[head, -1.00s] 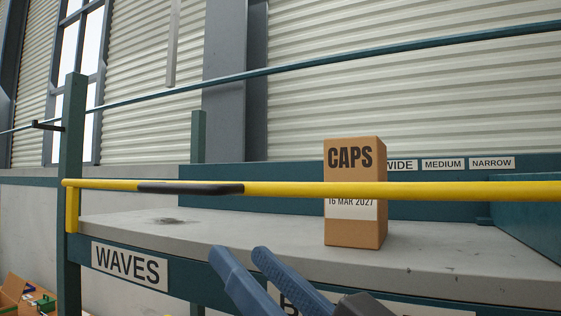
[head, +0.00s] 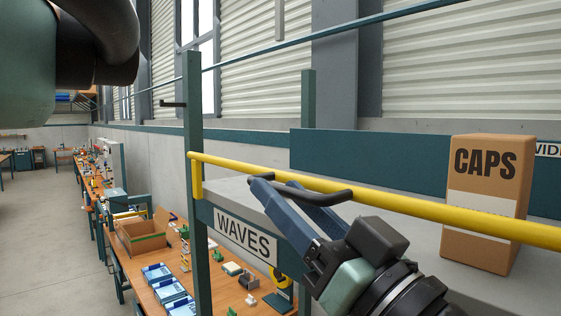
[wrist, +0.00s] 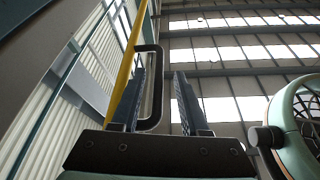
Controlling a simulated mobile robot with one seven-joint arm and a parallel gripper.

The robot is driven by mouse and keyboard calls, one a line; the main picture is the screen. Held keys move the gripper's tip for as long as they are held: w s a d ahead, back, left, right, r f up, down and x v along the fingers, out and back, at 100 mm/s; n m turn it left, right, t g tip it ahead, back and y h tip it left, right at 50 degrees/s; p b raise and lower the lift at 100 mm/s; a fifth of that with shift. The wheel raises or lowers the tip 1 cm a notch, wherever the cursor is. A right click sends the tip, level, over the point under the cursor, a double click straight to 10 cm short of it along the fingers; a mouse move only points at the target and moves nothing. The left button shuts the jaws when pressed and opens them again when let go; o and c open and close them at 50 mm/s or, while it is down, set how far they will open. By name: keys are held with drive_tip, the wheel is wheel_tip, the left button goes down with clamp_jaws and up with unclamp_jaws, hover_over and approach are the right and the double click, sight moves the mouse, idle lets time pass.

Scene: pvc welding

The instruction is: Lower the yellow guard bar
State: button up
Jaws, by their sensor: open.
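The yellow guard bar (head: 420,209) runs level across the front of the shelf, above its edge. Its left end meets a green post (head: 195,130). The bar's black handle (head: 328,197) juts out from its front. My gripper (head: 275,186) has its blue fingers up at the handle, in front of the bar. In the wrist view my gripper (wrist: 160,74) is open, and the handle (wrist: 157,75) shows between the fingers, closer to the left one. The bar (wrist: 125,70) passes beyond the left finger. I cannot tell whether a finger touches the handle.
A CAPS box (head: 487,210) stands on the grey shelf behind the bar. A WAVES label (head: 246,236) is on the shelf front. A wooden workbench (head: 150,285) with blue bins and an open cardboard box (head: 143,238) lies lower left. The floor at far left is clear.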

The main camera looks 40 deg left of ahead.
drive_tip(key=shift+x, duration=0.8)
drive_tip(key=shift+w+f, duration=0.1)
clamp_jaws()
idle(0.8)
